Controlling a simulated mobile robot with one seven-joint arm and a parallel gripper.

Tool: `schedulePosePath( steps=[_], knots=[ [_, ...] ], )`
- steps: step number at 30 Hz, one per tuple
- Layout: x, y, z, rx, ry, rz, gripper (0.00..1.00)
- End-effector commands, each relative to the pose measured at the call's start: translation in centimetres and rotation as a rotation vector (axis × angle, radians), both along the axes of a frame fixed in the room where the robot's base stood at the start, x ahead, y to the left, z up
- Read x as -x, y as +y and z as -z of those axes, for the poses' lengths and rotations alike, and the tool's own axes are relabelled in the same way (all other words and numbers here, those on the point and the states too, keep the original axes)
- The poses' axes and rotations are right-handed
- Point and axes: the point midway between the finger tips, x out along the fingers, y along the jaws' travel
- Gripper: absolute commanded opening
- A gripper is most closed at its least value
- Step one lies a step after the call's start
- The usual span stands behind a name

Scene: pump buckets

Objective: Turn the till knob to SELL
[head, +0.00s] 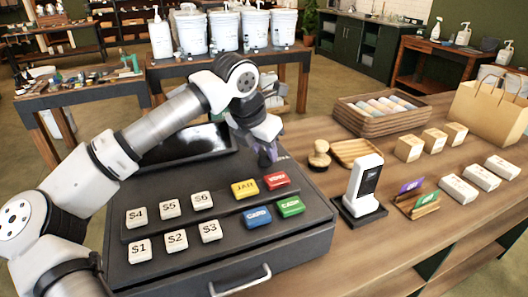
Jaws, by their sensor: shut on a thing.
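The dark till (318,208) stands on the counter in the head view, with a sloped top of keys and a drawer handle in front. My gripper (267,158) points down at the back right of the till's top, behind the red key. Its fingers are shut around the till knob, which they hide almost wholly. Small pale marks show on the till just right of the fingers, too small to read. I cannot tell which way the knob points.
White keys (174,240) and yellow, red, blue and green (290,206) keys lie close in front of the gripper. A card reader (365,180) stands right of the till. A wooden tray (378,113), small boxes and a paper bag (488,105) stand farther right.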

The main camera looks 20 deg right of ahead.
Motion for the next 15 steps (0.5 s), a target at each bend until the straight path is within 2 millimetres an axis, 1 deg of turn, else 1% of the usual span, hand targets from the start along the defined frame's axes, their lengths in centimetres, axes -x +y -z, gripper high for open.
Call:
schedulePosePath(
  steps=[15],
  knots=[
    [-0.34,0.06,-0.16,0.003,0.000,0.487,0.08]
  ],
)
